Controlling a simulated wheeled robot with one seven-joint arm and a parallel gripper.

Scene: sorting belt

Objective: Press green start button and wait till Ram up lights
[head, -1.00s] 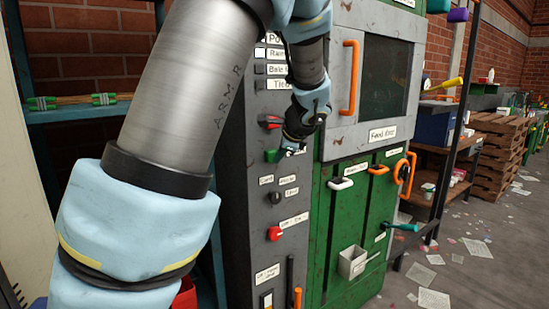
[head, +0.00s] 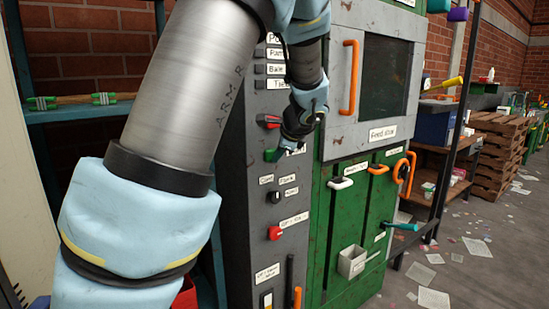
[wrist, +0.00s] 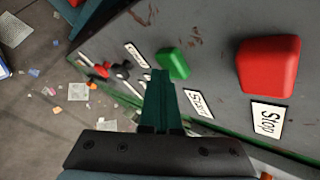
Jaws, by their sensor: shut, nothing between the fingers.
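The green start button (head: 270,156) is on the grey control panel (head: 258,205). It also shows in the wrist view (wrist: 173,63), above its Start label (wrist: 198,103). My gripper (head: 285,150) is shut and empty, its tips close beside the green button. In the wrist view my gripper (wrist: 161,74) ends just left of the button; I cannot tell whether they touch. The Ram lamp (head: 260,54) at the panel top looks dark; my arm hides part of its label.
The red stop button (wrist: 268,66) with its Stop label is right of the green one in the wrist view. A red knob (head: 275,233) and black knob (head: 273,197) are lower on the panel. The feed door (head: 352,78) with an orange handle is to the right.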

